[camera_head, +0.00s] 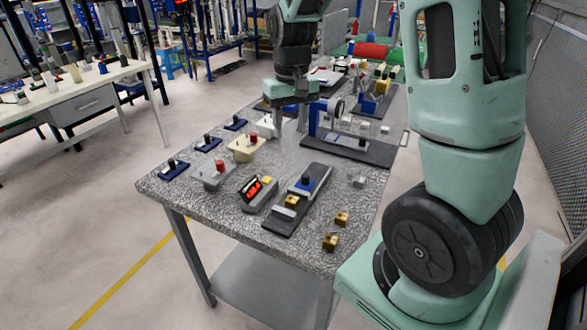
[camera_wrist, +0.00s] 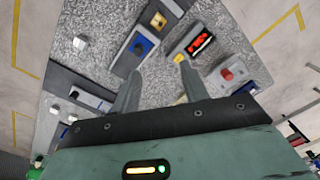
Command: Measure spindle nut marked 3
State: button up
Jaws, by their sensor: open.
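Brass nuts show in the head view: one (camera_head: 341,219) and another (camera_head: 330,242) lie loose at the table's near right. A third nut (camera_head: 291,201) sits on a dark fixture (camera_head: 279,223) with a blue slide; it also shows in the wrist view (camera_wrist: 158,20). No number is legible on any nut. A grey meter with a lit red display (camera_head: 253,188) stands left of the fixture; its display shows in the wrist view (camera_wrist: 200,43). My gripper (camera_head: 289,125) is open and empty above the table, behind the fixture and meter; its fingers also show in the wrist view (camera_wrist: 160,70).
A grey box with a red button (camera_head: 213,174) and a beige box with a red button (camera_head: 244,148) stand left, beside several small blue stands (camera_head: 176,169). A dial gauge stand (camera_head: 337,108) is behind. A small grey block (camera_head: 359,181) lies right of the fixture.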

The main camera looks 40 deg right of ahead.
jog(key=m, duration=0.2)
send_over(305, 175)
notch_tip(305, 175, down, 18)
jog(key=shift+d+r+p, duration=0.15)
jog(key=shift+r+p, duration=0.1)
jog(key=shift+p, duration=0.55)
jog(key=c, duration=0.9)
